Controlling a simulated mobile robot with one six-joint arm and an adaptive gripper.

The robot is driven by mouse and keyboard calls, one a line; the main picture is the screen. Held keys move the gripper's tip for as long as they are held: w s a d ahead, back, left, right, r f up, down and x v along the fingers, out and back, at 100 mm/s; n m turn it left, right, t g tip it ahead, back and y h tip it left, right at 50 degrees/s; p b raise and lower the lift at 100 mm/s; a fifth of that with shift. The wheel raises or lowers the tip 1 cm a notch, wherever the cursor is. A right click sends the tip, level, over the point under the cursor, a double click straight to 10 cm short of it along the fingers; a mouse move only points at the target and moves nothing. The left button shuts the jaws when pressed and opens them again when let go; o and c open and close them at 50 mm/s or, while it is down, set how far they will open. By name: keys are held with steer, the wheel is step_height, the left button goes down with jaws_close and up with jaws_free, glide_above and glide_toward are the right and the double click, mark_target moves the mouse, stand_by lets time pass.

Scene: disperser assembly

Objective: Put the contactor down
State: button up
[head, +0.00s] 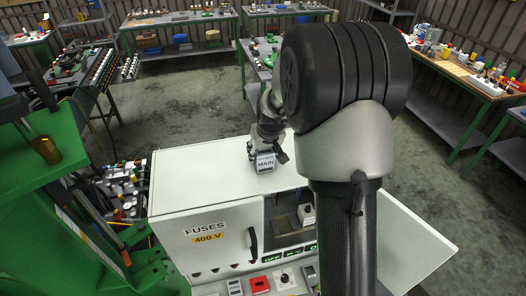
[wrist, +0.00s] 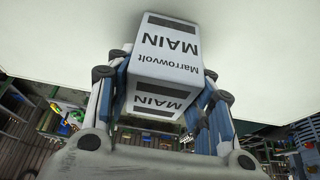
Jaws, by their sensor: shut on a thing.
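The contactor is a white block with dark "MAIN" labels. In the head view the contactor (head: 265,162) shows at the end of my arm, over the white top of the fuse cabinet (head: 195,180). In the wrist view the contactor (wrist: 165,62) fills the middle, with "MAIN" and "Marrowvolt" upside down. My gripper (wrist: 160,88) is shut on it, with a finger on each side. The gripper also shows small in the head view (head: 267,148). I cannot tell whether the contactor touches the cabinet top.
The cabinet front has a "FUSES 400 V" door (head: 210,240), an open compartment (head: 290,218) and a panel with a red button (head: 260,284). A green machine (head: 40,200) stands left. The cabinet top around the contactor is clear. Workbenches line the room.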

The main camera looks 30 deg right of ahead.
steer(key=shift+f, duration=0.1)
steer(key=o, duration=0.8)
steer(key=shift+f, duration=0.1)
steer(key=o, duration=0.5)
